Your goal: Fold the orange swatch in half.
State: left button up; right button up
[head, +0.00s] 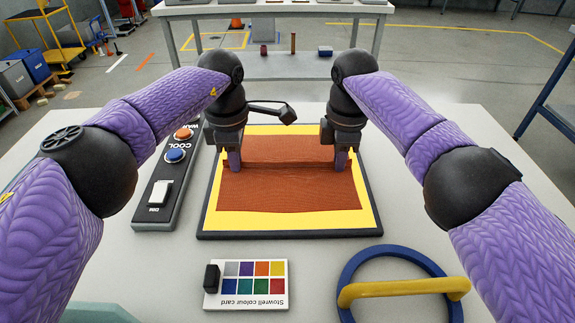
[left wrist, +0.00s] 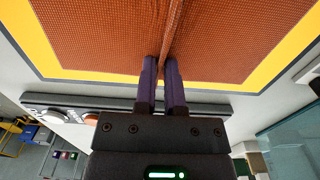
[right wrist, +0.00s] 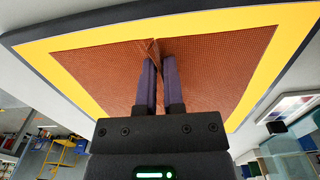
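The orange swatch (head: 285,193) lies on a yellow board with a dark rim (head: 290,220), in the middle of the table. A raised ridge of its cloth runs left to right across its middle, between my two grippers. My left gripper (head: 234,168) is at the left end of the ridge, its fingers (left wrist: 162,72) close together with the pinched cloth between them. My right gripper (head: 340,168) is at the right end, its fingers (right wrist: 158,75) likewise close on the ridge. The cloth on either side of the ridge lies flat. The fingertips are partly hidden by the cloth.
A control box (head: 160,192) with blue and orange buttons stands left of the board. A colour card (head: 250,284) lies in front, with a blue ring with a yellow bar (head: 402,290) to its right. White tabletop is free right of the board.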

pick_arm(q)
jog(key=shift+f, duration=0.1)
grip_shut()
pick_arm(e)
grip_shut()
